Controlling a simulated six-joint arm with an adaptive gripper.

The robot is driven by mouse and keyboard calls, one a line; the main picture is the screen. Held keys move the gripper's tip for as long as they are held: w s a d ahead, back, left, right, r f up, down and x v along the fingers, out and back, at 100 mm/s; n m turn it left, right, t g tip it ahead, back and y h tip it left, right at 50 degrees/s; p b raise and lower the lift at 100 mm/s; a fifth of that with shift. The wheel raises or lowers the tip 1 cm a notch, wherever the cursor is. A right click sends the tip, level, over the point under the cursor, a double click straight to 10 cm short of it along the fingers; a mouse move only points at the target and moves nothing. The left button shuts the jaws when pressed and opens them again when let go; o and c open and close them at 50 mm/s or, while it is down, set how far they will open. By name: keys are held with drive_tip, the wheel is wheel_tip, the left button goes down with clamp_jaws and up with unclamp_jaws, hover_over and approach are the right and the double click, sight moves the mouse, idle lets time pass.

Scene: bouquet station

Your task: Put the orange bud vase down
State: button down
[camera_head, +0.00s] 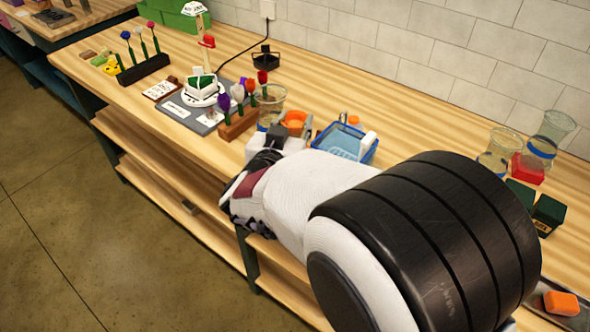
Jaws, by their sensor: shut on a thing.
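The orange bud vase (294,120) shows as a round orange rim just beyond the end of my arm. Its lower part is hidden, so I cannot see whether its base touches the table. My gripper (277,136) is at the vase's near left side and is shut on it. My own white and black arm links cover much of the gripper and the contact.
A wooden flower rack (237,124) and a clear glass (270,100) stand left of the vase. A blue tray (343,143) lies close on its right. Glass vases (498,150) and dark green boxes (548,215) stand farther right. Bare tabletop (400,105) lies behind.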

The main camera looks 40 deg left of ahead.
drive_tip(key=shift+f, duration=2.8)
drive_tip(key=shift+f, duration=1.9)
drive_tip(key=shift+f, duration=0.1)
drive_tip(key=c, duration=1.6)
unclamp_jaws()
drive_tip(key=shift+f, duration=0.1)
drive_tip(key=shift+o, duration=0.2)
drive_tip(key=shift+s+r, duration=0.1)
drive_tip(key=shift+r, duration=0.1)
drive_tip(key=v, duration=1.1)
drive_tip(key=shift+s, duration=0.4)
